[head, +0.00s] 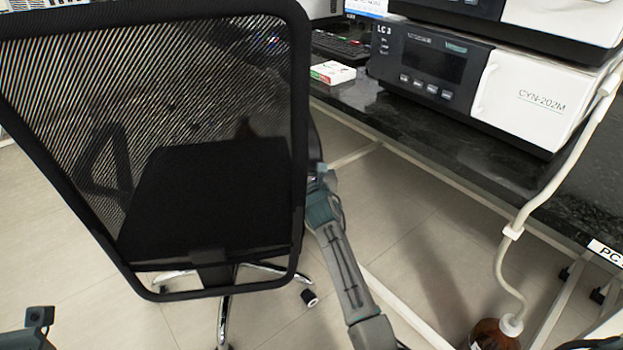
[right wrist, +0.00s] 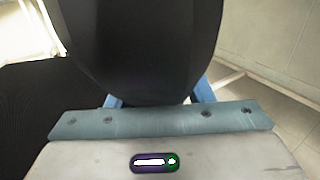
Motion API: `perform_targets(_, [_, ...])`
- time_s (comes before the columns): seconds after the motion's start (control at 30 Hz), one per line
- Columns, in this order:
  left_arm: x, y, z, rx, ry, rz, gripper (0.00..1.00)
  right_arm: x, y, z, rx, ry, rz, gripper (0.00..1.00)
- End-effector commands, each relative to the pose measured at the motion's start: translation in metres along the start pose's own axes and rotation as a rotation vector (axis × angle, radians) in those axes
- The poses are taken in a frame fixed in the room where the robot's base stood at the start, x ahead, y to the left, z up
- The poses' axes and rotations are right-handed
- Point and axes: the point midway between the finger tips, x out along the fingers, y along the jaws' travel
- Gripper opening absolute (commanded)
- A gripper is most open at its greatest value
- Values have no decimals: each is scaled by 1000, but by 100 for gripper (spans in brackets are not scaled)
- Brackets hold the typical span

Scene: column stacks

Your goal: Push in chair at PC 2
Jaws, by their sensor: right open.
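A black office chair (head: 205,205) with a mesh back fills the left half of the head view. Its back faces me and its seat shows through the mesh. My right gripper (head: 321,178) is at the right side of the chair, partly hidden. In the right wrist view the right gripper (right wrist: 160,98) is open, its blue fingers on either side of a smooth black chair part (right wrist: 145,50), probably an armrest. Contact cannot be told. The dark desk (head: 350,95) with a keyboard (head: 340,46) lies beyond the chair. My left gripper does not show.
An analyser marked LC 3 (head: 430,75) stands on the desk beside a small red, green and white box (head: 333,72). A partly cut PC label (head: 606,253) is on the right desk edge. A tube runs to a brown bottle (head: 490,338) below. Tiled floor (head: 430,225) shows under the desk.

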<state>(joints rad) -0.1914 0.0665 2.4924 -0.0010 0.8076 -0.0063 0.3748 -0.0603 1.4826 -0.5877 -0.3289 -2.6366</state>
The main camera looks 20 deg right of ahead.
Motion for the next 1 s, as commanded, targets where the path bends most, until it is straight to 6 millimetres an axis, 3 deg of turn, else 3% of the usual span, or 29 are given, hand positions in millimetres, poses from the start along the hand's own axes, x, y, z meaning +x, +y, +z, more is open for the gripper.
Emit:
perform_targets(0.13, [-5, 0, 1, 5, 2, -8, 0, 10, 0, -1, 1, 0, 0, 47])
perform_targets(0.43, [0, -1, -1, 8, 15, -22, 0, 12, 0, 0, 1, 1, 0, 47])
perform_targets(0.7, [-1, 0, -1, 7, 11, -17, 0, 12, 0, 0, 1, 0, 0, 0])
perform_targets(1.0, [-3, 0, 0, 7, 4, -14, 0, 12, 0, 0, 1, 0, 0, 0])
